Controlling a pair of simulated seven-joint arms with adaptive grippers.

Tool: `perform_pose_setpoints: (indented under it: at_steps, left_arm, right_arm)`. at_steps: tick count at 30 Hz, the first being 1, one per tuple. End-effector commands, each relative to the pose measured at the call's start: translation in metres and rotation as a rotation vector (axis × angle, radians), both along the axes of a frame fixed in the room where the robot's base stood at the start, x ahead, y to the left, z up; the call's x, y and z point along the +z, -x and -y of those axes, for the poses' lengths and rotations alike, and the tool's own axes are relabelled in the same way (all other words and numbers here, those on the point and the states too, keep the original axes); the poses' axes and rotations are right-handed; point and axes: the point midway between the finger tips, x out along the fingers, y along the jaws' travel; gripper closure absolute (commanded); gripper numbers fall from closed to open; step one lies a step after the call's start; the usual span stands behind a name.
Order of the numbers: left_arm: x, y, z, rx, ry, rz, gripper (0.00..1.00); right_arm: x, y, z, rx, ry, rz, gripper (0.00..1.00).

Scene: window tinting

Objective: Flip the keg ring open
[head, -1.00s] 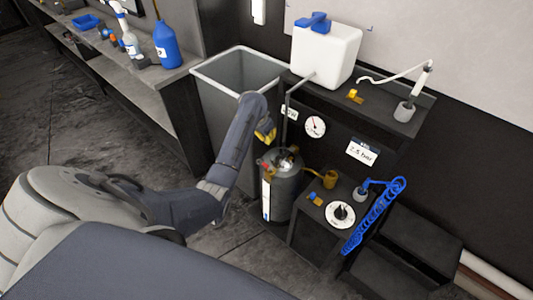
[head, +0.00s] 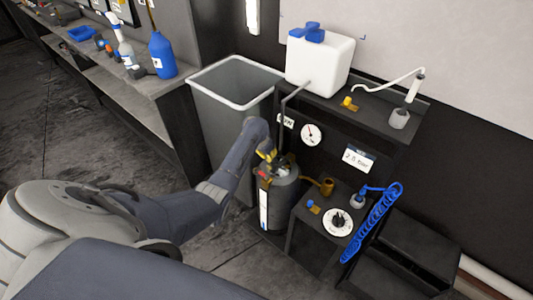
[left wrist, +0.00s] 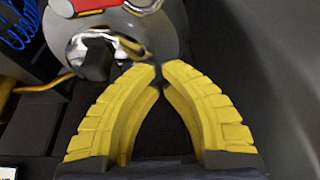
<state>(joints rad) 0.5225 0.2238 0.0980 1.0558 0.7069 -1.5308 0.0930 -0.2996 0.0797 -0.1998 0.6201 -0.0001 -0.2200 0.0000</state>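The keg (head: 278,202) is a dark grey cylinder with a white strip on its side, standing left of the low stand. Metal fittings and a red part sit on its top. In the left wrist view the keg's top (left wrist: 175,35) shows a shiny round fitting (left wrist: 90,50) with a dark block and a red part (left wrist: 100,4) at the upper edge. I cannot clearly make out the ring. My left gripper (head: 268,156) is at the keg's top; its yellow fingertips (left wrist: 160,74) nearly meet, with nothing clearly held between them. My right gripper is out of view.
A grey bin (head: 235,80) stands behind my left arm. The low stand (head: 310,240) holds a dial (head: 338,222) and a coiled blue hose (head: 372,222). A white tank (head: 318,62) and gauge (head: 311,135) are behind. A brass pipe (head: 318,186) leaves the keg rightward.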

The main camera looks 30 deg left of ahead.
Motion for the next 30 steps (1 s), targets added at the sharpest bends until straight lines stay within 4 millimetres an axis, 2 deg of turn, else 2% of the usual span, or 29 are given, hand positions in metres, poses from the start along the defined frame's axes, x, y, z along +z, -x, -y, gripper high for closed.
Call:
perform_pose_setpoints:
  at_steps: [3,18,30]
  left_arm:
    - [-0.007,0.001,-0.001,0.001,-0.002,-0.001,1.00]
    - [-0.006,0.034,-0.005,0.000,-0.001,0.001,1.00]
    - [-0.005,0.038,-0.005,-0.001,0.000,0.000,1.00]
  right_arm:
    - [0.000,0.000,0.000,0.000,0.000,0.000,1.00]
    - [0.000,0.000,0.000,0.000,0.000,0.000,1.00]
    - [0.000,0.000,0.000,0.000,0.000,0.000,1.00]
